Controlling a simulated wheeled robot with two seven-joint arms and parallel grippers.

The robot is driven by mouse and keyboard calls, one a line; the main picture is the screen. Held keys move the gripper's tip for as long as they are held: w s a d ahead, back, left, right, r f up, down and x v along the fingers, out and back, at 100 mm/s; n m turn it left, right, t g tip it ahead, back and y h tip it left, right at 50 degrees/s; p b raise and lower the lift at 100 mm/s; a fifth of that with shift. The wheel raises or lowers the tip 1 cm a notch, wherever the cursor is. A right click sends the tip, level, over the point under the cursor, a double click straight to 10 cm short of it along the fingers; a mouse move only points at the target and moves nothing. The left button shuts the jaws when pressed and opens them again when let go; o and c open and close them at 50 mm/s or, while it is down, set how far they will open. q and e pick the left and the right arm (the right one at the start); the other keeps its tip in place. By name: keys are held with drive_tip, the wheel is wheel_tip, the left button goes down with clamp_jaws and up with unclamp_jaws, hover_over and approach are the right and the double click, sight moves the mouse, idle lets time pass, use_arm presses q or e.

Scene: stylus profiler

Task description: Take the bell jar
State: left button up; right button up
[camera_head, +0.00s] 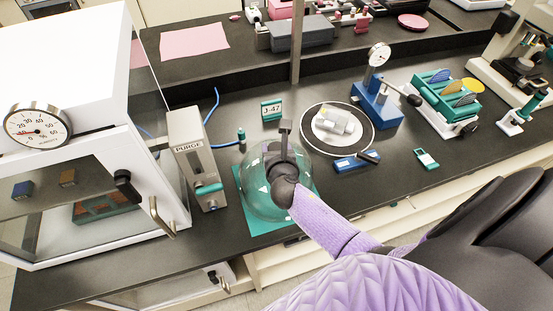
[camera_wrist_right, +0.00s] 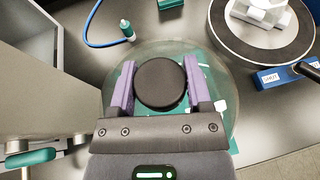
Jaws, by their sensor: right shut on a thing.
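The bell jar (camera_head: 255,188) is a clear, greenish glass dome over a teal mat (camera_head: 270,227) at the middle of the bench. I cannot tell whether its rim touches the mat. It also shows in the right wrist view (camera_wrist_right: 215,110), with a round black knob (camera_wrist_right: 160,84) on top. My right gripper (camera_head: 282,168) comes down over the jar from above. In the right wrist view its two purple-lined fingers (camera_wrist_right: 160,75) stand on either side of the knob and are shut on it. My left gripper is not in view.
A grey PURGE unit (camera_head: 190,150) and a white cabinet with a gauge (camera_head: 70,80) stand left of the jar. A round black plate with a white ring (camera_head: 366,146), a blue SHUT block (camera_head: 350,163) and a blue dial stand (camera_head: 378,105) are to its right.

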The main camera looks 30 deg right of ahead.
clamp_jaws()
wheel_tip(320, 180, up, 10)
drive_tip(key=p, duration=0.5)
drive_tip(key=shift+o, duration=1.7)
unclamp_jaws()
clamp_jaws()
